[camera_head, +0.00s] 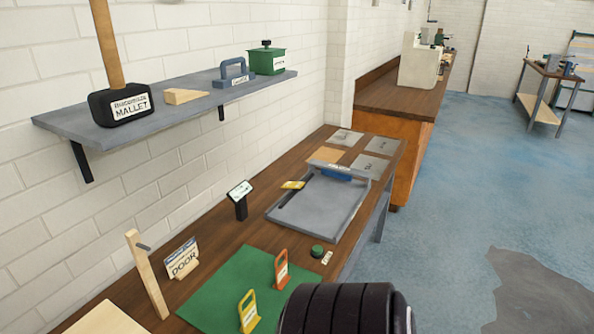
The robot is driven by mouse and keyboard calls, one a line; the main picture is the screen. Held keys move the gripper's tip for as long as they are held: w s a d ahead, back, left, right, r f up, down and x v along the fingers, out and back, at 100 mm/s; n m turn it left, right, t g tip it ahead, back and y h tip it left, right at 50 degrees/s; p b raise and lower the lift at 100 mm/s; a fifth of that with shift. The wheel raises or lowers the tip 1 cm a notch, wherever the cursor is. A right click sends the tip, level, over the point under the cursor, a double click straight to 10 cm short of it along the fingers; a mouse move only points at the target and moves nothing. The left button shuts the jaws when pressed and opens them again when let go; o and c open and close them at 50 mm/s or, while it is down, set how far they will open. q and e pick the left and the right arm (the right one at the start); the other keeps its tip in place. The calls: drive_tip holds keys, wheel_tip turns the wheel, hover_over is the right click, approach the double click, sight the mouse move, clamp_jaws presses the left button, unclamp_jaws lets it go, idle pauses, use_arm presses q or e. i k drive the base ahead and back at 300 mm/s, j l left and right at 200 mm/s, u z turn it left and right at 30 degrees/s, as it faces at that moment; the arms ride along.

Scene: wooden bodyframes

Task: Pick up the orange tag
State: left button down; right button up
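The orange tag (282,270) stands upright on the right part of a green mat (232,282) on the wooden bench. It has a loop-like upper part and a pale label low on its face. A similar yellow tag (248,312) stands on the same mat, nearer and to the left. Neither of my grippers shows in the head view. A black ribbed part of my own body fills the bottom centre and covers the near right corner of the mat.
A DOOR sign (182,260) and a wooden post (146,274) stand left of the mat. Behind are a small black stand (240,200), a grey tray (318,212) and a green round piece (317,251). A wall shelf (195,104) with a mallet overhangs the bench's left.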

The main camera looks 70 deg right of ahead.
sight(282, 277)
drive_tip(key=z, duration=2.25)
drive_tip(key=k+z, duration=0.2)
drive_tip(key=z, duration=0.15)
drive_tip(key=k+z, duration=0.15)
drive_tip(key=z, duration=0.2)
drive_tip(key=k+l+z, duration=0.2)
drive_tip(key=z, duration=0.15)
